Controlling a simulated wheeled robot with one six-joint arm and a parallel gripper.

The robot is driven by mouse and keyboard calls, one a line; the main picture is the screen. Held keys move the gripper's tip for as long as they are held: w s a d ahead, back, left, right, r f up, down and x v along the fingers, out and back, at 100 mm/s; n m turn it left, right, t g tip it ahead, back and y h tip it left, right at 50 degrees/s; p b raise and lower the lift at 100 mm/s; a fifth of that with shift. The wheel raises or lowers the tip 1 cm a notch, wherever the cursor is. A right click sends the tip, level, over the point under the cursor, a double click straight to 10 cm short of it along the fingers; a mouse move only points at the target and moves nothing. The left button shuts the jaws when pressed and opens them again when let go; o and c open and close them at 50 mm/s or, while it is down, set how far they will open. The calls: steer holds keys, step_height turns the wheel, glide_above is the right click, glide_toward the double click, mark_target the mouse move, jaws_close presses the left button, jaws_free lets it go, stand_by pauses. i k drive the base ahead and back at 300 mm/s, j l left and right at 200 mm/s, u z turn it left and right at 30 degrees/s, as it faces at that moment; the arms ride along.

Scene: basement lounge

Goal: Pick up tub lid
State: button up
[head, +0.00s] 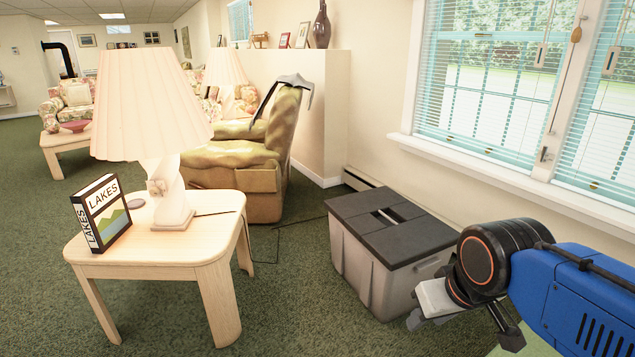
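The dark grey tub lid (415,242) lies flat on top of the light grey tub (352,262), which stands on the carpet at centre right. The lid has a rectangular opening near its middle. My gripper (465,330) is at the lower right, in front of and to the right of the tub. Its two dark fingers are spread apart and nothing shows between them. The arm hides part of the tub's right side.
A pale wooden table (205,245) at left holds a lamp (150,100) and a LAKES box (100,213). An armchair (240,165) stands behind. The windowed wall (440,175) is close behind the tub.

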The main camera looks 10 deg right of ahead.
mark_target(396, 230)
steer(key=i+j+z, duration=0.25)
steer(key=i, duration=0.2)
steer(key=i+j+z, duration=0.55)
steer(key=i, duration=0.35)
steer(key=i+j+z, duration=0.35)
steer(key=i+j, duration=0.25)
steer(key=j, duration=0.1)
